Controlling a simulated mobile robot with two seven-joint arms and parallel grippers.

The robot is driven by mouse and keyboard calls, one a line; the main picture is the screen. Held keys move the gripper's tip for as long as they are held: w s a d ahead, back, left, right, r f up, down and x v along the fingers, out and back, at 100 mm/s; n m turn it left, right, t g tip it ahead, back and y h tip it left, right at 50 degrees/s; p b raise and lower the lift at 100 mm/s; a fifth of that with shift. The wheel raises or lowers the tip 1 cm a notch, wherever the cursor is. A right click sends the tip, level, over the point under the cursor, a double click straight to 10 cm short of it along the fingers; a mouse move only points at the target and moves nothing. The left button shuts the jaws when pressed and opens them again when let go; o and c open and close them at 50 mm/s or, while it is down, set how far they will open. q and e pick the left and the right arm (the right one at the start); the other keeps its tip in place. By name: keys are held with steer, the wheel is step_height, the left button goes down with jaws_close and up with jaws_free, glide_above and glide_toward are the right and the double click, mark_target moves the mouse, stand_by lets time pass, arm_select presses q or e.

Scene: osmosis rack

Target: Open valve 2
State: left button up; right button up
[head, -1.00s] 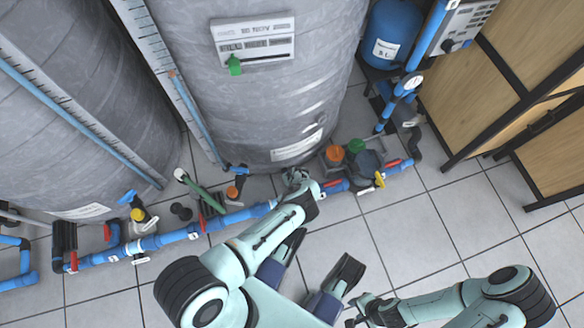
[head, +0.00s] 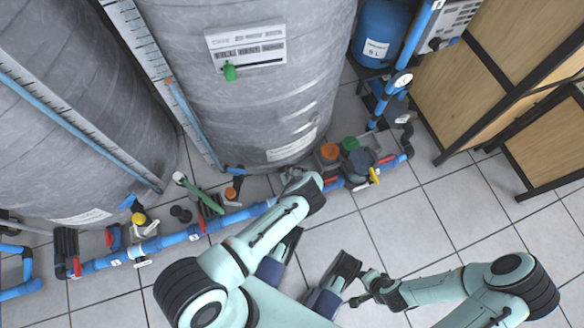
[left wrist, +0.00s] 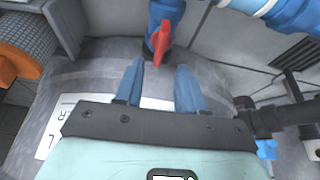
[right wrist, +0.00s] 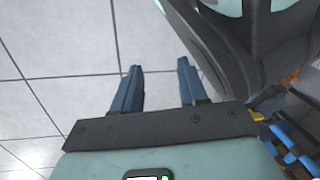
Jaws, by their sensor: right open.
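A red valve handle (left wrist: 163,42) on a blue valve body shows at the top centre of the left wrist view. My left gripper (left wrist: 160,78) is open and empty, its two blue fingers pointing toward that handle, which is just beyond the fingertips. In the head view, my left wrist covers the left fingers beside the blue pipe run (head: 178,237) at the middle tank's foot. A red handle (head: 332,181) shows just right of that wrist. I cannot read which valve is number 2. My right gripper (head: 361,291) is open and empty; its fingers also show in the right wrist view (right wrist: 157,78).
Large grey tanks (head: 255,110) stand behind the pipes. Other fittings include a yellow handle (head: 374,176), an orange cap (head: 329,152) and a green cap (head: 350,143). A wooden cabinet (head: 480,85) is at right.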

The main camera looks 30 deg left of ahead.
arm_select(q)
steer(key=p+v, duration=0.2)
steer(key=v, duration=0.5)
steer(key=shift+d+r+p, duration=0.2)
steer(key=shift+r+p, duration=0.15)
steer(key=shift+p, duration=0.05)
arm_select(e)
steer(key=w+a+r+t, duration=0.1)
steer(key=w+r+t, duration=0.1)
steer(key=w+r, duration=0.3)
steer(key=shift+w+r, duration=0.25)
steer(key=shift+r, duration=0.2)
arm_select(q)
steer(key=shift+s+a, duration=0.1)
steer(key=shift+s, duration=0.1)
arm_select(e)
steer(key=shift+a, duration=0.1)
